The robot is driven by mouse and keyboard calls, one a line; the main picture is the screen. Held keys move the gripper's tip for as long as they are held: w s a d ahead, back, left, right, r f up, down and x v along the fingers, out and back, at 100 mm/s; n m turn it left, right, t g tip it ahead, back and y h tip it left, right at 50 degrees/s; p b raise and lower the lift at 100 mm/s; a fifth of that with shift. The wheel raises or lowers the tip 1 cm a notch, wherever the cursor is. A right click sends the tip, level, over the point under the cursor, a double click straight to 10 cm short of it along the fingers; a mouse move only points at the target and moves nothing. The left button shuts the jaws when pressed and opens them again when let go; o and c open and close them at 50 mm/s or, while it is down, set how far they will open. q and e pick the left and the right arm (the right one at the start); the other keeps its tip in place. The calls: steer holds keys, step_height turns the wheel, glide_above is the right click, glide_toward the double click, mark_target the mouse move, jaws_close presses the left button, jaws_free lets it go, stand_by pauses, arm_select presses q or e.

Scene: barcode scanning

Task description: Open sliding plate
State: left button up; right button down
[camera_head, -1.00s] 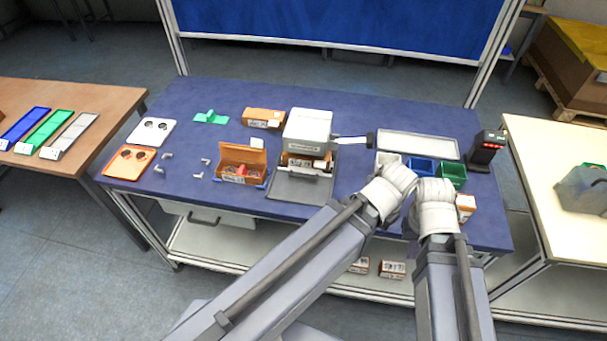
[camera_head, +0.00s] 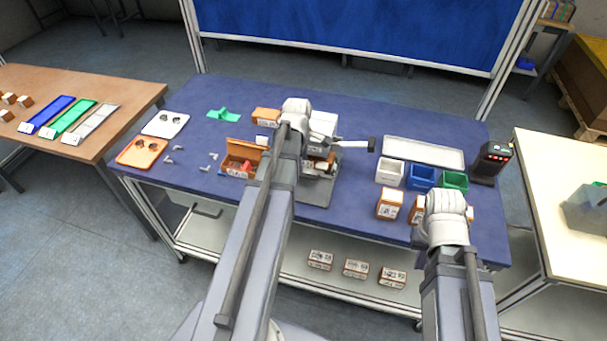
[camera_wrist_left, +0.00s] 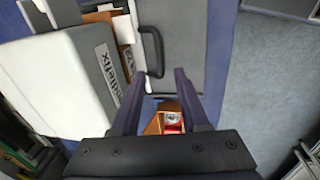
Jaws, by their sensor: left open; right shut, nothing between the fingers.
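A white machine (camera_head: 324,124) stands at the middle of the blue table, partly hidden by my left arm. Its grey sliding plate (camera_head: 319,190) lies in front of it. In the left wrist view the plate (camera_wrist_left: 195,45) carries a dark handle (camera_wrist_left: 152,48), and the white housing (camera_wrist_left: 70,80) is at left. My left gripper (camera_wrist_left: 160,72) is open and empty, with its fingertips just below the handle in that picture; contact is not visible. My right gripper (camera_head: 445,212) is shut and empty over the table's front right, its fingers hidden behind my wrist.
An open orange box (camera_head: 240,160) stands left of the plate. White (camera_head: 389,174), blue (camera_head: 421,177) and green (camera_head: 454,181) bins and orange boxes (camera_head: 389,204) stand at right. A black scanner (camera_head: 491,162) is at the right end.

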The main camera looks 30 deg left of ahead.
mark_target(302, 176)
arm_select(q)
steer(key=f+b, duration=0.2)
steer(key=w+f+b, duration=0.1)
steer(key=f+b, duration=0.2)
steer(key=a+f+b, duration=0.1)
steer(key=f+b, duration=0.1)
steer(key=shift+w+f+b, duration=0.2)
steer(key=shift+f+b, duration=0.2)
steer(key=shift+r, duration=0.1)
steer(key=shift+c, duration=0.2)
jaws_close()
stand_by(1.2)
